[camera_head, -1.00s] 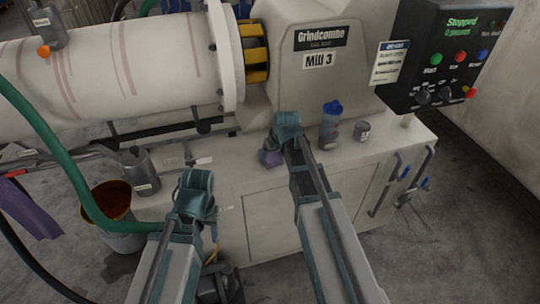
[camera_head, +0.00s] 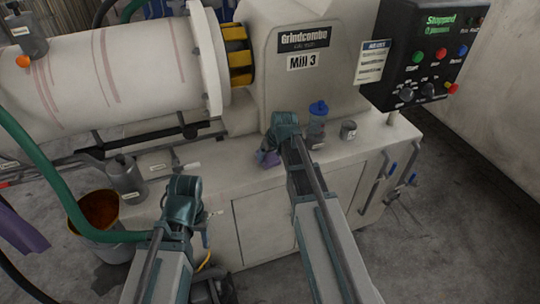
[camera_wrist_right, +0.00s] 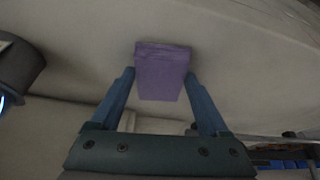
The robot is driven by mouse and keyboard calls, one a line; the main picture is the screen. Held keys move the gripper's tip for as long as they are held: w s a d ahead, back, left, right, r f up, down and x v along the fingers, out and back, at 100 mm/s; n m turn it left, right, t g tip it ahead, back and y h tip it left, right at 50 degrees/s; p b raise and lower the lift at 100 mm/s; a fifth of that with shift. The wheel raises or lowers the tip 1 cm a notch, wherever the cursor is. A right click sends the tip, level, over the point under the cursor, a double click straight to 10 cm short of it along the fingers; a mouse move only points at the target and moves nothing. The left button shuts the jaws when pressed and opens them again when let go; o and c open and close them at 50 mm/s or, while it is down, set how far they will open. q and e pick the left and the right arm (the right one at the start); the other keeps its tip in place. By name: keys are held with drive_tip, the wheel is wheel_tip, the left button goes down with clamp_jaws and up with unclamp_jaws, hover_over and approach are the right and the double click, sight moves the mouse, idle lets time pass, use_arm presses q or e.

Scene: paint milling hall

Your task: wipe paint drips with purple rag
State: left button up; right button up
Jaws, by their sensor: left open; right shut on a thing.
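A folded purple rag (camera_wrist_right: 162,75) is held between the two blue fingers of my right gripper (camera_wrist_right: 160,80) in the right wrist view. In the head view the rag (camera_head: 267,158) shows just below my right wrist, above the pale ledge under the mill; I cannot tell whether it touches the ledge. Reddish paint drips (camera_head: 113,68) run down the white mill drum (camera_head: 135,70) at the upper left, well away from the rag. My left gripper (camera_head: 184,187) is open in front of the ledge, its fingers mostly hidden by its wrist.
A grey can (camera_head: 125,174), an orange-lined bucket (camera_head: 98,212), a green hose (camera_head: 50,170) and another purple cloth (camera_head: 20,228) are at left. A control panel (camera_head: 425,60) reads "Stopped".

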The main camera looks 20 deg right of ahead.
sight(249, 164)
drive_tip(key=shift+s+a+f, duration=0.1)
drive_tip(key=shift+a, duration=1.65)
drive_tip(key=shift+a, duration=0.1)
drive_tip(key=shift+a, duration=1.8)
wheel_tip(249, 164, up, 6)
drive_tip(key=p, duration=0.6)
drive_tip(key=shift+d, duration=0.1)
drive_tip(key=shift+r, duration=0.2)
wheel_tip(249, 164, up, 3)
drive_tip(key=p, duration=0.3)
drive_tip(key=shift+f, duration=0.1)
